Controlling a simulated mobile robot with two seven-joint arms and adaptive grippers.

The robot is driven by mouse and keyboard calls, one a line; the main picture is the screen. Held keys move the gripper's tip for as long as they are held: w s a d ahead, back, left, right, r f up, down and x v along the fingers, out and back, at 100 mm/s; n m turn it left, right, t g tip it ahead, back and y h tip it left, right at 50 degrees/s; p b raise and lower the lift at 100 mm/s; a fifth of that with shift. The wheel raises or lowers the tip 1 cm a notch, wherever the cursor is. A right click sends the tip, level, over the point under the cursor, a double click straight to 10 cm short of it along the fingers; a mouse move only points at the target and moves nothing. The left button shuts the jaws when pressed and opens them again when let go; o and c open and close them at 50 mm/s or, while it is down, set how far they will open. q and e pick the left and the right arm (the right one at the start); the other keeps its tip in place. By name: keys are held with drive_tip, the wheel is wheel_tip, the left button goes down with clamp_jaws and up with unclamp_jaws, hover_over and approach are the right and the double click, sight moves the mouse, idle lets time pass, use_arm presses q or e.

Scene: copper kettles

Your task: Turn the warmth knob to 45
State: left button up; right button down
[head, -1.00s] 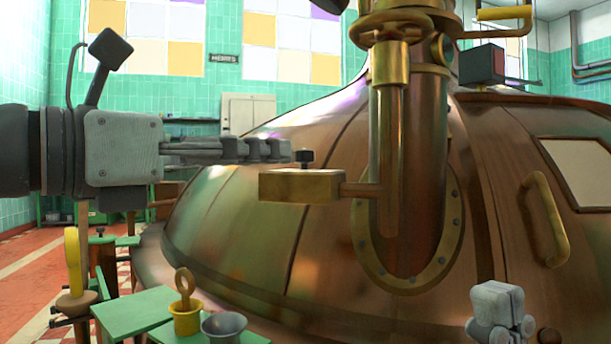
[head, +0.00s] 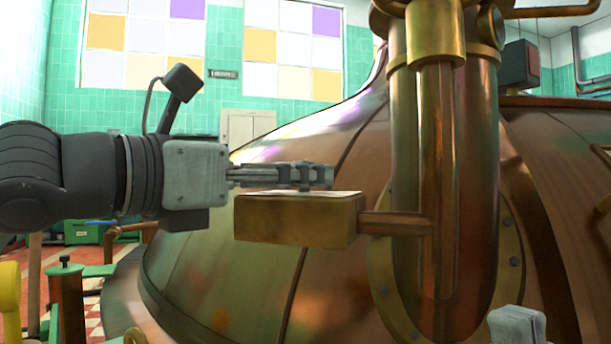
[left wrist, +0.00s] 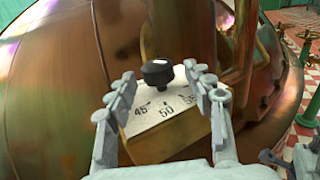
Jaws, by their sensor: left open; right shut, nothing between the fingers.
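The warmth knob (left wrist: 158,72) is a small black knob with a light mark on top. It stands on a pale dial plate (left wrist: 150,105) printed 45, 50 and 55. I cannot tell which number the knob's mark points to. The plate tops a brass box (head: 296,219) on a pipe arm in the head view. My left gripper (head: 322,176) is open just above the box; in the left wrist view its fingers (left wrist: 159,74) stand on either side of the knob, without clear contact. The fingers hide the knob in the head view. My right gripper (head: 517,324) is shut and empty at the bottom edge.
A thick copper column (head: 440,180) stands right of the box, joined to it by the pipe. The large copper kettle dome (head: 210,270) lies behind.

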use_arm(q)
drive_tip(key=shift+x, duration=1.25)
drive_tip(key=c, duration=1.2)
